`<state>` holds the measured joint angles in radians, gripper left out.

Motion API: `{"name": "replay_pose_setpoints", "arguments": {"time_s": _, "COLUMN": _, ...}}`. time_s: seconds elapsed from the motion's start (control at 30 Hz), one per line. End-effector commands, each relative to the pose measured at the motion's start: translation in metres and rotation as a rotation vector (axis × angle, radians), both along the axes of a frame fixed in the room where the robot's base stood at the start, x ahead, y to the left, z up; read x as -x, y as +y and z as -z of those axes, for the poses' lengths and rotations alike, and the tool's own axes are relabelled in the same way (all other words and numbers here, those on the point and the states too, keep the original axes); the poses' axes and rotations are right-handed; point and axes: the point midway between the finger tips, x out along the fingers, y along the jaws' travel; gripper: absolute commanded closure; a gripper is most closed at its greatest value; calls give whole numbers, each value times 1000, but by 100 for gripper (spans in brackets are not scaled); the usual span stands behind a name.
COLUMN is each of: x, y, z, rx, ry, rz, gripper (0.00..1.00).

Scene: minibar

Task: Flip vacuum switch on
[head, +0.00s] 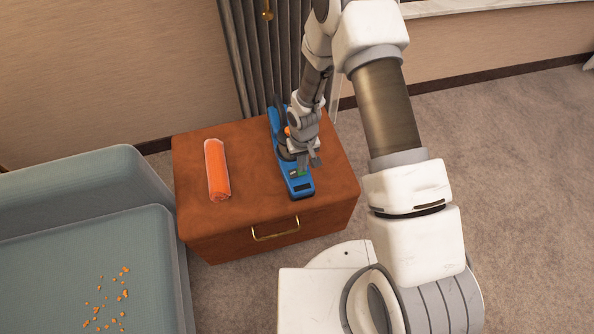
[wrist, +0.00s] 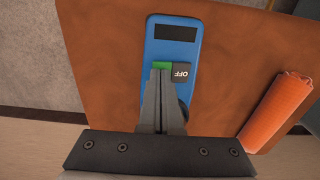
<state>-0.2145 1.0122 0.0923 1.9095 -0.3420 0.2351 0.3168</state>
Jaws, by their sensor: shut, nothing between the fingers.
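The blue handheld vacuum (head: 299,183) lies on top of the brown cabinet, its dark display end toward the cabinet's front edge. It also shows in the wrist view (wrist: 175,55). Its switch (wrist: 181,73) has a dark part marked OFF, with green showing beside it. My gripper (head: 308,165) is over the vacuum. In the wrist view the closed fingertips (wrist: 160,72) are at the green part, just beside the OFF part. I cannot tell whether they touch it. The fingers and wrist hide the vacuum's middle.
An orange roll (head: 217,170) lies on the cabinet (head: 240,218) left of the vacuum. A blue-grey sofa (head: 110,215) with orange crumbs (head: 108,300) on its seat stands at the left. A dark curtain (head: 262,60) hangs behind. Carpet to the right is clear.

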Motion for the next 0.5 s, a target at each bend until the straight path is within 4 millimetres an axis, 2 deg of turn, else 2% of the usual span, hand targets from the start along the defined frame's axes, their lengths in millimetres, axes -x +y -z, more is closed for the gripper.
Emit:
{"name": "replay_pose_setpoints", "arguments": {"time_s": 0.23, "x": 0, "y": 0, "z": 5, "rx": 0, "ry": 0, "rz": 0, "gripper": 100}}
{"name": "replay_pose_setpoints", "arguments": {"time_s": 0.5, "x": 0, "y": 0, "z": -6, "rx": 0, "ry": -1, "rz": 0, "gripper": 100}}
